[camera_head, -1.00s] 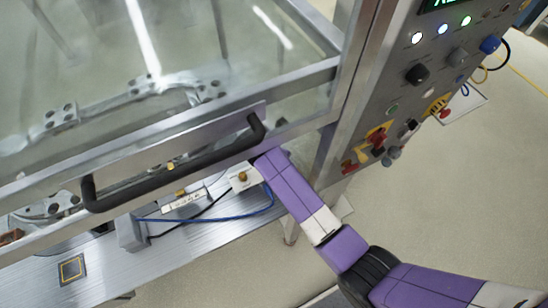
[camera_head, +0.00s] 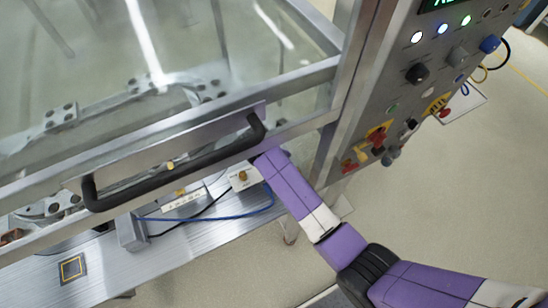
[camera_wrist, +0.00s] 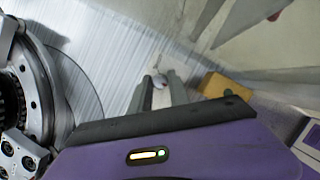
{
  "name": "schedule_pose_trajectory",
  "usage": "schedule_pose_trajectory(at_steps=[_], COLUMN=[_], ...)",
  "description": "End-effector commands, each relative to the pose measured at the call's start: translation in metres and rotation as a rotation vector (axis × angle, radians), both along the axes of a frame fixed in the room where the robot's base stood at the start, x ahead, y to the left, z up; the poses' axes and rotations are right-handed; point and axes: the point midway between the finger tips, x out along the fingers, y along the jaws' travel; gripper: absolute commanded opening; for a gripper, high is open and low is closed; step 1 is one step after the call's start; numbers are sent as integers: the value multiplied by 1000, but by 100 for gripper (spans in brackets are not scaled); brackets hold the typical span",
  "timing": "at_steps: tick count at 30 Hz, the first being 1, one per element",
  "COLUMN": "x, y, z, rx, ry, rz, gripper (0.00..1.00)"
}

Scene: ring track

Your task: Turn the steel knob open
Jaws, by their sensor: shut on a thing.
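The steel knob (camera_wrist: 159,81) is a small rounded grey piece near the middle of the wrist view, above the brushed metal deck. My gripper (camera_wrist: 160,88) has its two grey fingers on either side of it, shut on it. How far the knob is turned cannot be told. In the head view my purple arm reaches in under the glass guard's lower frame, which hides the fingers and the knob.
A glass guard with a black handle (camera_head: 178,170) hangs just above my arm. A control panel (camera_head: 405,95) with buttons stands to the right. In the wrist view, a round dark mechanism (camera_wrist: 38,85) lies left and a yellow block (camera_wrist: 226,86) right.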

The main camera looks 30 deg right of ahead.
Motion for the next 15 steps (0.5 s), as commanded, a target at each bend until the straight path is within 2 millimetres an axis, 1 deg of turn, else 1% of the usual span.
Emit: schedule_pose_trajectory(at_steps=[8, 15], x=[2, 3], y=[1, 2], z=[0, 1], rx=[-1, -2], ry=[0, 0], rz=[-152, -371], gripper=[0, 0])
